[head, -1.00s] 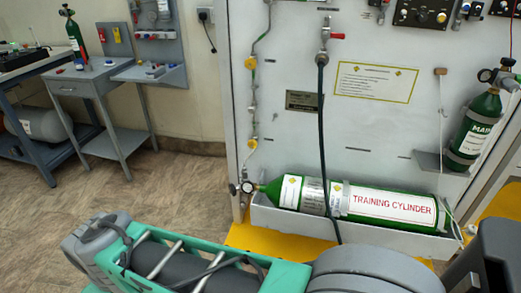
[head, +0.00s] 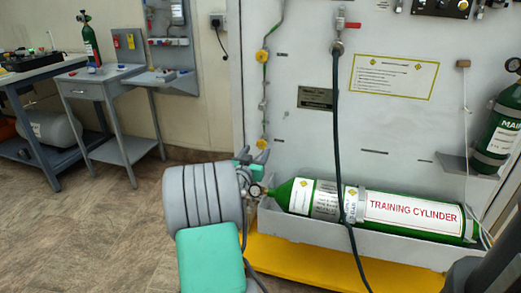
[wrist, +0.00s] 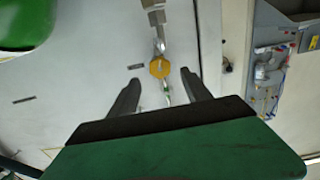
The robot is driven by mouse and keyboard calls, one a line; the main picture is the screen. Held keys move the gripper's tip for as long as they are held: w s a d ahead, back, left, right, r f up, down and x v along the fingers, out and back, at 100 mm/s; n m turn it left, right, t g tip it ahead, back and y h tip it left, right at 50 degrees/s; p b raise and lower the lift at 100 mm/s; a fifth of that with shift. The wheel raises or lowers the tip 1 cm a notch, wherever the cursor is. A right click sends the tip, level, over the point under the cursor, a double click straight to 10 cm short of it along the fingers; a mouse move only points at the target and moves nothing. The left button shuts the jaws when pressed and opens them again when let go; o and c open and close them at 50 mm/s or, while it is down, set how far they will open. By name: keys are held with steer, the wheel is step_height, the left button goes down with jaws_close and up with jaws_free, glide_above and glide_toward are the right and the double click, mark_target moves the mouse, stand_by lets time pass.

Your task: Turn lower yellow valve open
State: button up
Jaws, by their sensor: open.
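The lower yellow valve (head: 262,143) sits on the thin vertical pipe at the left edge of the white panel, just above the training cylinder's neck. My gripper (head: 254,154) is just below and in front of it, partly hidden behind my arm. In the wrist view, a yellow valve (wrist: 160,68) on a silver pipe appears between and slightly beyond my gripper's (wrist: 160,77) two spread fingertips. The gripper is open and empty, with a gap showing on each side of the valve. The upper yellow valve (head: 262,56) is higher on the same pipe.
The green training cylinder (head: 410,213) lies in a grey tray (head: 400,246) below right of the gripper. A dark hose (head: 343,130) hangs down the panel. A grey side table (head: 100,80) stands left, with clear floor before it.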

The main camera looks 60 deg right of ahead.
mark_target(261, 144)
steer(key=d, duration=0.5)
steer(key=shift+w+b, duration=0.35)
steer(key=shift+w, duration=0.05)
steer(key=shift+c, duration=0.3)
jaws_close()
